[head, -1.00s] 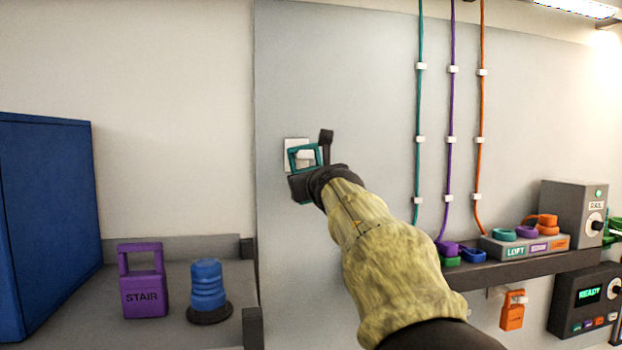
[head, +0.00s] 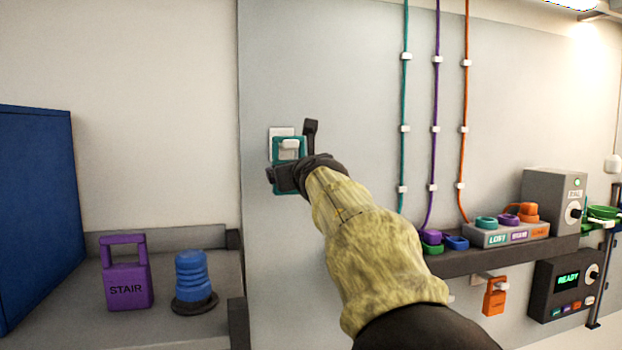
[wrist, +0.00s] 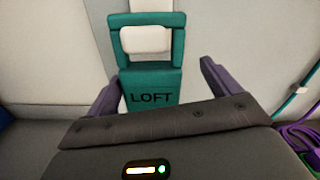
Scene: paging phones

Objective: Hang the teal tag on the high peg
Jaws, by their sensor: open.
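The teal tag (wrist: 150,88), marked LOFT, hangs upright by its square loop on the white high peg (wrist: 146,39) in the wrist view. The peg's end shows through the loop. In the head view the teal tag (head: 276,150) is against the wall plate, with the peg (head: 289,144) in its loop. My gripper (head: 292,150) is open around the tag's lower body. In the wrist view its fingers (wrist: 160,85) stand apart on either side of the tag, with gaps visible. The tag's lower part is hidden by my gripper.
A purple STAIR tag (head: 126,274) and a blue ribbed piece (head: 194,280) stand on the left shelf (head: 150,328). An orange tag (head: 494,297) hangs below the right ledge (head: 470,262). Three cords run down the wall right of my arm. A blue cabinet (head: 40,210) stands far left.

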